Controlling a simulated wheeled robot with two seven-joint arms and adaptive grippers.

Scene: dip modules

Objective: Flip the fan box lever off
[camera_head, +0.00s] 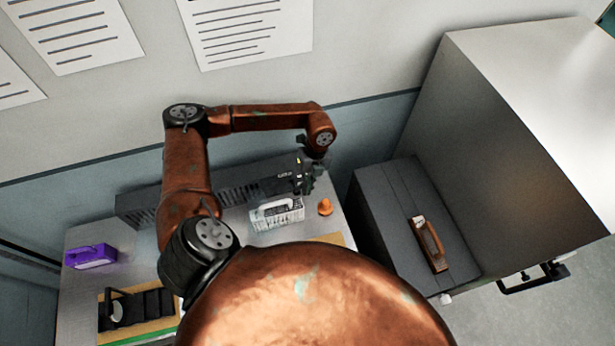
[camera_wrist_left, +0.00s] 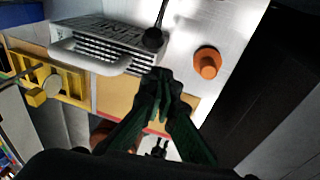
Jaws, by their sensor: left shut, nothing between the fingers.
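The white vented fan box (camera_head: 283,216) stands on the bench in the head view, and it also shows in the left wrist view (camera_wrist_left: 100,56) with its slats and a pale handle. In the left wrist view a dark lever (camera_wrist_left: 153,38) with a round knob stands at the box's right end. My left gripper (camera_head: 305,182) is above the right end of the box in the head view. In the left wrist view my left gripper (camera_wrist_left: 163,88) is shut and empty, its tips just below the knob in the picture. I cannot tell whether they touch it.
An orange knob-shaped piece (camera_head: 325,207) sits right of the box. A long dark vented unit (camera_head: 145,205) runs behind it. A purple module (camera_head: 91,256) and a dark-slotted tray (camera_head: 150,303) are on the left. A dark case (camera_head: 390,215) and a large grey cabinet (camera_head: 500,140) stand right.

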